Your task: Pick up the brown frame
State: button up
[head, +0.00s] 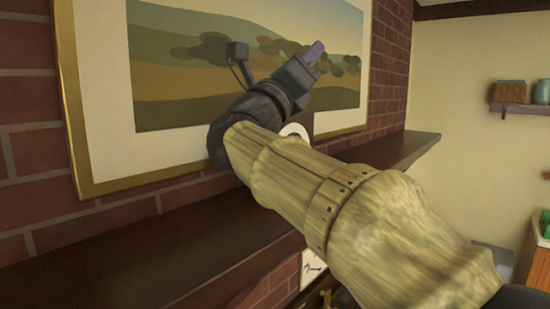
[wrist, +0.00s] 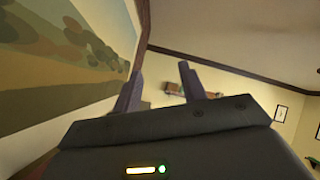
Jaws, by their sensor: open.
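A small dark brown piece with a white rounded part, possibly the brown frame (head: 301,120), shows on the mantel behind my forearm in the head view. Most of it is hidden by my arm, so I cannot be sure what it is. My gripper (head: 312,56) is raised above it, in front of the large landscape picture, and points up and to the right. In the wrist view my gripper (wrist: 160,88) has its two fingers apart with nothing between them. The brown piece does not show there.
A large gold-framed landscape picture (head: 170,60) hangs on the brick wall close to my gripper. The dark mantel shelf (head: 130,245) runs below it and looks bare at left. A wall shelf (head: 518,107) with small items is at right.

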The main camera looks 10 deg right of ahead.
jog(key=s+a+f+m+g+y+b, duration=0.2)
jog(key=a+f+m+g, duration=0.4)
jog(key=a+f, duration=0.9)
jog(key=shift+a+m+y, duration=0.7)
jog(key=shift+a+y, duration=0.1)
jog(key=shift+a, duration=0.05)
jog(key=shift+r, duration=0.1)
jog(key=p+x, duration=0.6)
jog(key=x, duration=0.6)
jog(key=shift+d, duration=0.15)
